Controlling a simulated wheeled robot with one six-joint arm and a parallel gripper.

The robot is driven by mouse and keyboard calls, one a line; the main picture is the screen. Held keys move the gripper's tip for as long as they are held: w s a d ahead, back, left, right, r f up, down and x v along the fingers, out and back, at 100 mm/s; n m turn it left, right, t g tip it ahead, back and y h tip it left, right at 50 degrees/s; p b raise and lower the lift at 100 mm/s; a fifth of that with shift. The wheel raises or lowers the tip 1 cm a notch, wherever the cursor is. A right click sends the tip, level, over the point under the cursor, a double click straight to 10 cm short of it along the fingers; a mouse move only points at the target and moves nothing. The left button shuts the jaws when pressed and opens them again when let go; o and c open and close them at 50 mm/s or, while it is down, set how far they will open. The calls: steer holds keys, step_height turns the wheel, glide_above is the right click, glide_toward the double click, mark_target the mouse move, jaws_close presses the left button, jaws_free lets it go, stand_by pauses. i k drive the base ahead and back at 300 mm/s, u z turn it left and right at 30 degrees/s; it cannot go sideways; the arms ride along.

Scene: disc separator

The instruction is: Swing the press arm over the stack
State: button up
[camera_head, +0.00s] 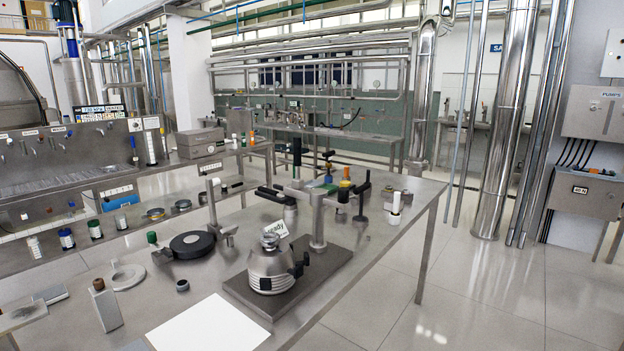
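A steel press stands on a dark base plate (335,268) on the steel table. Its upright column (318,222) rises from the plate's far part. The press arm (306,190) sits atop the column, with a black-gripped bar (270,194) at its left and a tall black-topped post (297,158) above. A rounded steel bowl (269,268) with a smaller metal top (270,241) stands on the plate's near part, with a black knob at its right. The arm appears behind the bowl, not above it. Individual discs cannot be made out. My gripper is not in view.
A white sheet (208,326) lies at the table's near edge. A black round disc fixture (192,244) and a flat metal ring (127,276) lie left of the press. White cylinders (395,208) stand to its right. The floor right of the table is clear.

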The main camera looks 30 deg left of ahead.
mark_target(318, 198)
steer(key=u, duration=0.45)
steer(key=i, duration=1.6)
steer(key=u, duration=0.45)
